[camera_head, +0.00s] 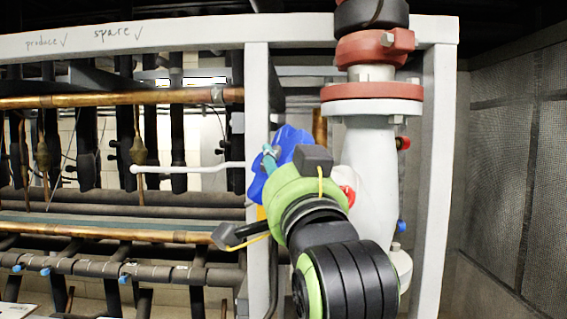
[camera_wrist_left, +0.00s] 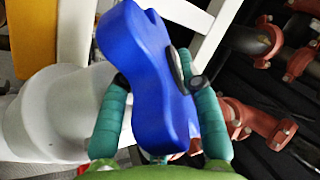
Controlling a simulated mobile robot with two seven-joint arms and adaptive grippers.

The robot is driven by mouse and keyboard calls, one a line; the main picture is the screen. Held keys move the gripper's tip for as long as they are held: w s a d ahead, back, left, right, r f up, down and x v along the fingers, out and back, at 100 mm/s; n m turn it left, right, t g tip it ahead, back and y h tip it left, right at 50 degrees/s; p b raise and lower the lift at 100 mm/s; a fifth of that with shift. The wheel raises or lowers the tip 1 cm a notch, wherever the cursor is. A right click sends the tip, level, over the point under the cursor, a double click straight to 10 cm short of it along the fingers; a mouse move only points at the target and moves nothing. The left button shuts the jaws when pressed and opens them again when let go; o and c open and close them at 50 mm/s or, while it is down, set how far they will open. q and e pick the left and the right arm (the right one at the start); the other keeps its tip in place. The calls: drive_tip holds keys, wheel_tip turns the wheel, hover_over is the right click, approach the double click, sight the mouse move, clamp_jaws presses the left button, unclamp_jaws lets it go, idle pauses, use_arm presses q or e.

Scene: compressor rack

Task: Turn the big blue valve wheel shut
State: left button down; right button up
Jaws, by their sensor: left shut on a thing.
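The big blue valve wheel (camera_head: 287,140) is in the middle of the head view, in front of the white valve body (camera_head: 372,165). My left gripper (camera_head: 270,153) reaches it, and its green wrist hides the lower right of the wheel. In the left wrist view the blue wheel (camera_wrist_left: 148,75) fills the space between the two teal fingers of my left gripper (camera_wrist_left: 158,85). One finger is on each side of the wheel's rim, and the gripper is shut on it. My right gripper is not in view.
A white upright post (camera_head: 257,110) stands just left of the wheel. Copper and dark pipes run across the rack at left. A red flange (camera_head: 372,91) sits above the valve body. A mesh wall (camera_head: 510,150) is at right.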

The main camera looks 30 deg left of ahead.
use_arm(q)
drive_tip(key=c, duration=1)
unclamp_jaws()
drive_tip(key=shift+o, duration=0.6)
drive_tip(key=shift+a, duration=0.1)
drive_tip(key=v, duration=1.2)
drive_tip(key=shift+w, duration=0.1)
